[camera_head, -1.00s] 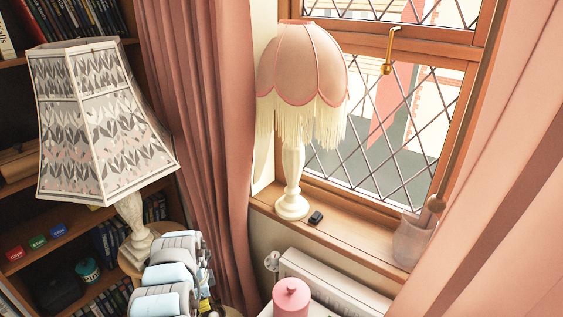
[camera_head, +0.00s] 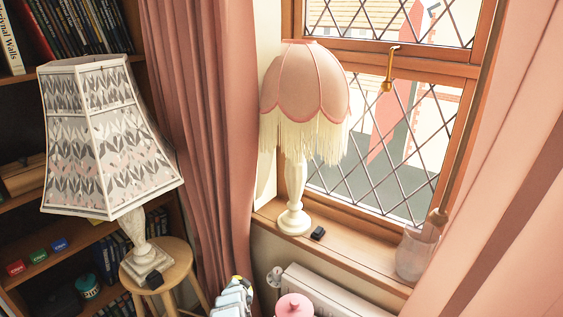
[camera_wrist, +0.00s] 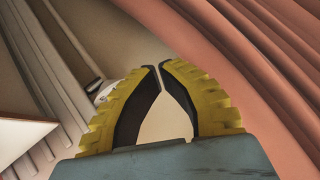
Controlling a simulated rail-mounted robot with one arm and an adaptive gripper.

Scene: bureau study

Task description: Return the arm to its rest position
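My gripper (camera_wrist: 160,68) shows in the wrist view with its two yellow, black-padded fingers curved together. Their tips are nearly touching, and nothing is held in the gap between them. Behind the fingers are a plain beige surface, the pink curtain (camera_wrist: 265,60) on the right and pale ribbed shapes on the left. In the head view only a small white and grey part of my arm shows at the bottom edge, left of the pink lidded pot (camera_head: 294,306). Most of the arm is hidden below the picture.
A patterned lamp (camera_head: 110,140) stands on a wooden stool (camera_head: 180,262) at left, with a small black object beside its base. A fringed pink lamp (camera_head: 305,85) and a glass (camera_head: 415,255) stand on the windowsill (camera_head: 345,252). A radiator (camera_head: 325,290) is below. Bookshelves are at left.

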